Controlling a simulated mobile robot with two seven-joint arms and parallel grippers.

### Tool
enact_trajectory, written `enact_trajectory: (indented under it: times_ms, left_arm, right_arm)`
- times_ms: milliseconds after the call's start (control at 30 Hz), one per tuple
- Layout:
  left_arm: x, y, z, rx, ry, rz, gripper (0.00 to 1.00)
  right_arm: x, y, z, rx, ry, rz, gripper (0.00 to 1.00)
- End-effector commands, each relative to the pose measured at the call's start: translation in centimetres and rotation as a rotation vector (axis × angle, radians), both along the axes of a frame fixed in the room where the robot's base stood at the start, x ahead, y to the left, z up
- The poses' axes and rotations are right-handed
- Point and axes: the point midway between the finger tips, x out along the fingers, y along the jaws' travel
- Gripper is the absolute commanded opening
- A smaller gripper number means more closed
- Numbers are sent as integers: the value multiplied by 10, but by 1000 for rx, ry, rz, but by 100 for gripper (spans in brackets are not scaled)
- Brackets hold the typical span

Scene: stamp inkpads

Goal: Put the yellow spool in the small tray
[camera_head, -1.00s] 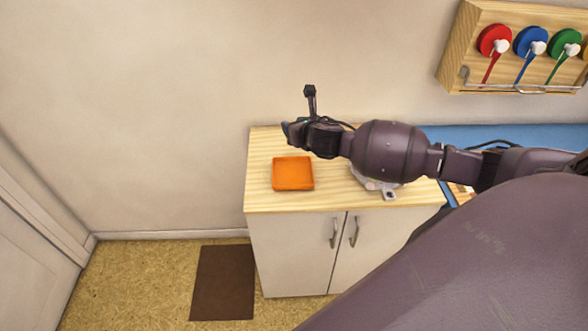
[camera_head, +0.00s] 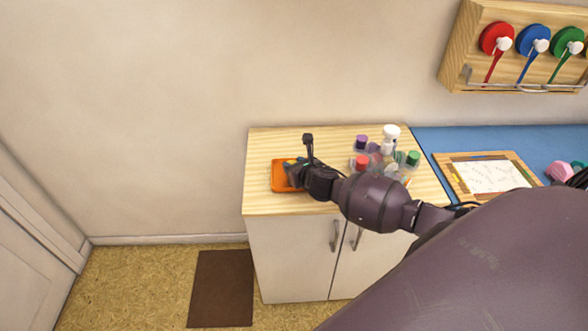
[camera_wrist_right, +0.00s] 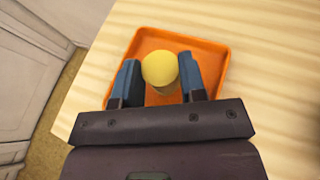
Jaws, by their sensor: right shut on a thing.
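The small tray is a square orange tray (camera_head: 277,181) on the wooden cabinet top; its rim also shows in the right wrist view (camera_wrist_right: 190,39). My right gripper (camera_head: 291,164) is over the tray. In the right wrist view its two blue fingers (camera_wrist_right: 160,80) are shut on the yellow spool (camera_wrist_right: 160,67), seen from its round yellow end. The spool is within the tray's outline in that view. I cannot tell whether it touches the tray floor. The spool is barely visible in the head view. My left gripper is not in view.
Several spools and pots, among them a red one (camera_head: 361,162), a green one (camera_head: 413,158) and a white bottle (camera_head: 391,133), stand right of the tray, partly behind my arm. A framed sheet (camera_head: 490,176) lies on the blue surface. The wood left of the tray is clear.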

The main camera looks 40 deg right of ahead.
Motion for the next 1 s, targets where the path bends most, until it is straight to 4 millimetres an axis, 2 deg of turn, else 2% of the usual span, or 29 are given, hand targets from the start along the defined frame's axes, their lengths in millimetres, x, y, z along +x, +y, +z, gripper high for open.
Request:
enact_trajectory:
  times_ms: [67, 433, 467, 600, 633, 1000]
  left_arm:
    - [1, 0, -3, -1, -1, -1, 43]
    - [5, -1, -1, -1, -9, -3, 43]
    - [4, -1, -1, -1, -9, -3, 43]
    - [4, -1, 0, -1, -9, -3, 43]
    - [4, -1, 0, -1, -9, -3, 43]
    - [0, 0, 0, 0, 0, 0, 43]
  right_arm:
    - [0, 0, -8, 0, 1, -1, 16]
    - [0, 0, -10, -1, 0, 0, 16]
    - [0, 0, -10, -1, 0, 0, 40]
    - [0, 0, -10, -1, -1, 0, 61]
    - [0, 0, -9, -1, -1, 0, 64]
    - [-2, 0, -5, -1, -1, 0, 64]
